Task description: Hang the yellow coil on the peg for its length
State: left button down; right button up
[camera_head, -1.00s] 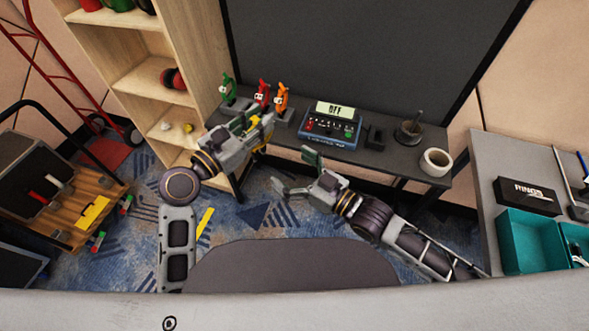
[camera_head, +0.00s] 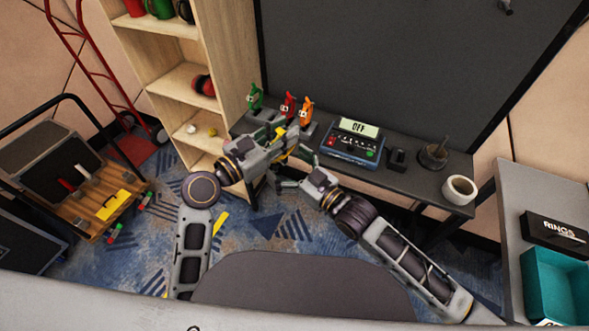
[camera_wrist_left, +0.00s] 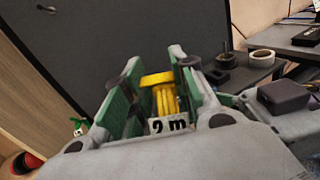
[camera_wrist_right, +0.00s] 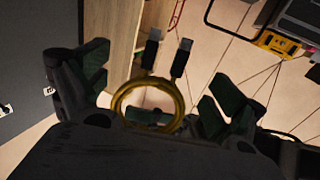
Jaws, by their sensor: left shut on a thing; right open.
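My left gripper (camera_head: 290,138) is shut on the yellow coil (camera_wrist_left: 165,98), above the near edge of the dark bench. In the left wrist view the coil is between the green finger pads, with a white length tag (camera_wrist_left: 168,126) whose number is hard to read, perhaps "9 m". In the right wrist view the coil (camera_wrist_right: 124,97) is a ring with two black plugs. My right gripper (camera_head: 293,174) is open, just below and right of the left one. In its wrist view the coil appears between its spread fingers (camera_wrist_right: 155,85). I cannot make out a length-marked peg.
The dark bench (camera_head: 415,185) holds green, red and orange tools (camera_head: 288,105), a device reading OFF (camera_head: 350,143) and a white tape roll (camera_head: 459,190). A grey panel (camera_head: 400,60) rises behind; a small fitting (camera_head: 505,6) is at its top. Shelves (camera_head: 180,75) stand left.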

jog(key=shift+x, duration=1.2)
jog(key=c, duration=1.2)
pick_arm(q)
jog(key=c, duration=1.6)
grip_release()
jog(key=shift+o, duration=1.1)
pick_arm(e)
jog(key=shift+c, duration=0.9)
pick_arm(q)
jog(key=o, duration=0.3)
pick_arm(e)
grip_shut()
pick_arm(q)
jog(key=shift+r, duration=0.1)
